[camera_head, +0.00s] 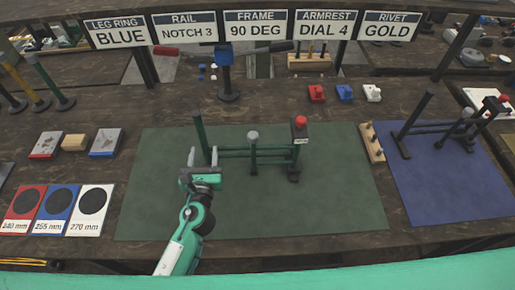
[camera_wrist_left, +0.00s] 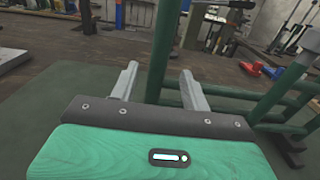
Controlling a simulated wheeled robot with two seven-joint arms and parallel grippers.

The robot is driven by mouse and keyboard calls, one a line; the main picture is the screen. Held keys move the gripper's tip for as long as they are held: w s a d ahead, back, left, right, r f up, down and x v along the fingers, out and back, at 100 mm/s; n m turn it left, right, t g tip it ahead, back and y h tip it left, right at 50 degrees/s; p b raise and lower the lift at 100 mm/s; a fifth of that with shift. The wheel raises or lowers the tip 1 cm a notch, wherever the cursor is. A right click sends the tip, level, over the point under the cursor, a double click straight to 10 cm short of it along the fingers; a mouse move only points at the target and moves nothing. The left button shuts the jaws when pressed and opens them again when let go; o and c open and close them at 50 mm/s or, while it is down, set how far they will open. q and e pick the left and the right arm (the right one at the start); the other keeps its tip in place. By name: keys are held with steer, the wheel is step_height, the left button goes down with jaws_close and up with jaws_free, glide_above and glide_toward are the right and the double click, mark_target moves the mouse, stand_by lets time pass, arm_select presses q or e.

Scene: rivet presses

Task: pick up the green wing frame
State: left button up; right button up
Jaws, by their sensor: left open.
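The green wing frame (camera_head: 230,154) stands on the green mat (camera_head: 160,200), with an upright post at its left end and horizontal bars running right. A grey-capped post (camera_head: 253,150) rises midway, and a red-knobbed post (camera_head: 299,132) is at its right end. My left gripper (camera_head: 203,157) is open at the frame's left end, by the upright post. In the left wrist view, the frame's green post (camera_wrist_left: 163,50) shows between the two open fingers (camera_wrist_left: 160,84). I cannot tell whether the fingers touch it. My right gripper is out of view.
A dark frame (camera_head: 425,125) stands on the blue mat (camera_head: 440,190) at right. A pegged wooden block (camera_head: 372,143) sits between the mats. Red, blue and white cards (camera_head: 55,210) lie at left. Signs hang at the back. The green mat's front is mostly clear.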

mark_target(203, 146)
arm_select(q)
steer(key=w, duration=0.4)
steer(key=shift+a+r, duration=0.1)
steer(key=shift+a, duration=0.05)
steer(key=shift+r, duration=0.1)
jaws_close()
